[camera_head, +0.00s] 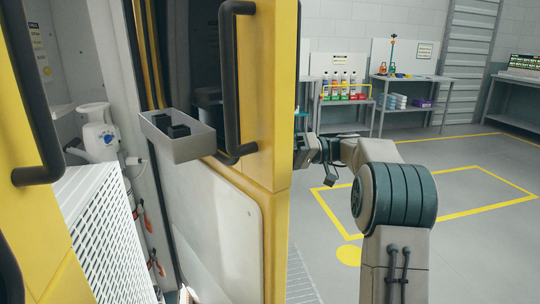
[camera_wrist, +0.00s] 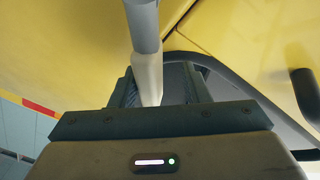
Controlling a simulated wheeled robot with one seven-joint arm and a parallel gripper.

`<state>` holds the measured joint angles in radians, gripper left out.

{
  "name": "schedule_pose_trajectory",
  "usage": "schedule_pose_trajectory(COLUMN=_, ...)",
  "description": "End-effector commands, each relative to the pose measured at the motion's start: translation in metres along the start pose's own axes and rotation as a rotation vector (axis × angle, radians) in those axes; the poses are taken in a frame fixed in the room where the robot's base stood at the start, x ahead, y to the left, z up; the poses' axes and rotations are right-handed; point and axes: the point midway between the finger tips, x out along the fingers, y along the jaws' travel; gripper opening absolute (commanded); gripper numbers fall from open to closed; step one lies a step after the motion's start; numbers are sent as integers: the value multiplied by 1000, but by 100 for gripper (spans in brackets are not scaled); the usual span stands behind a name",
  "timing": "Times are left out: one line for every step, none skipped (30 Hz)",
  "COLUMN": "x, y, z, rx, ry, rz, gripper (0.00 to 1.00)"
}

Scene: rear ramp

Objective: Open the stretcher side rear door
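In the head view a yellow rear door (camera_head: 268,110) stands open in the middle, its inner side with a white lower panel (camera_head: 217,225) facing me. A dark vertical handle (camera_head: 228,80) is on it. Another yellow panel with a dark handle (camera_head: 38,100) is at the left edge. I cannot tell which is the stretcher side door. My arm reaches behind the middle door's edge, which hides my gripper there. In the wrist view my gripper (camera_wrist: 158,88) is near yellow bodywork, with a grey and cream bar (camera_wrist: 147,45) between its fingers. Whether they grip it is unclear.
A grey bin (camera_head: 182,140) juts from the door's inner side. Inside the vehicle are a white perforated panel (camera_head: 108,240) and white equipment (camera_head: 98,135). Workbenches (camera_head: 415,82) stand along the back wall. The yellow-marked floor (camera_head: 470,185) at right is clear.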

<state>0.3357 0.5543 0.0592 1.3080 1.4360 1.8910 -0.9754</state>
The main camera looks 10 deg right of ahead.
Motion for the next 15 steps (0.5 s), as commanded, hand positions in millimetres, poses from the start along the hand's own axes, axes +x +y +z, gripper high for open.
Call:
schedule_pose_trajectory(x=2, y=-1, z=-1, rx=-3, ry=-2, rz=-4, gripper=40)
schedule_pose_trajectory(x=3, y=-1, z=-1, rx=-3, ry=-2, rz=-4, gripper=40)
schedule_pose_trajectory(x=4, y=-1, z=-1, rx=-4, ry=-2, rz=-5, gripper=40)
schedule_pose_trajectory(x=4, y=-1, z=-1, rx=-4, ry=-3, rz=-5, gripper=40)
schedule_pose_trajectory(x=4, y=-1, z=-1, rx=-4, ry=-3, rz=-6, gripper=40)
schedule_pose_trajectory(x=4, y=-1, z=-1, rx=-4, ry=-3, rz=-6, gripper=40)
schedule_pose_trajectory(x=4, y=-1, z=-1, rx=-4, ry=-2, rz=-6, gripper=40)
schedule_pose_trajectory(x=3, y=-1, z=-1, rx=-5, ry=-2, rz=-6, gripper=40)
schedule_pose_trajectory(x=2, y=-1, z=-2, rx=-5, ry=-1, rz=-5, gripper=40)
schedule_pose_trajectory(x=-1, y=-1, z=-2, rx=-5, ry=-1, rz=-5, gripper=40)
schedule_pose_trajectory(x=-4, y=-1, z=-2, rx=-5, ry=0, rz=-4, gripper=40)
schedule_pose_trajectory(x=-10, y=-1, z=-2, rx=-4, ry=2, rz=-3, gripper=40)
schedule_pose_trajectory(x=-16, y=-1, z=-2, rx=-4, ry=4, rz=-1, gripper=40)
schedule_pose_trajectory(x=-21, y=-1, z=-2, rx=-4, ry=4, rz=-1, gripper=40)
schedule_pose_trajectory(x=-29, y=-1, z=-2, rx=-4, ry=5, rz=0, gripper=40)
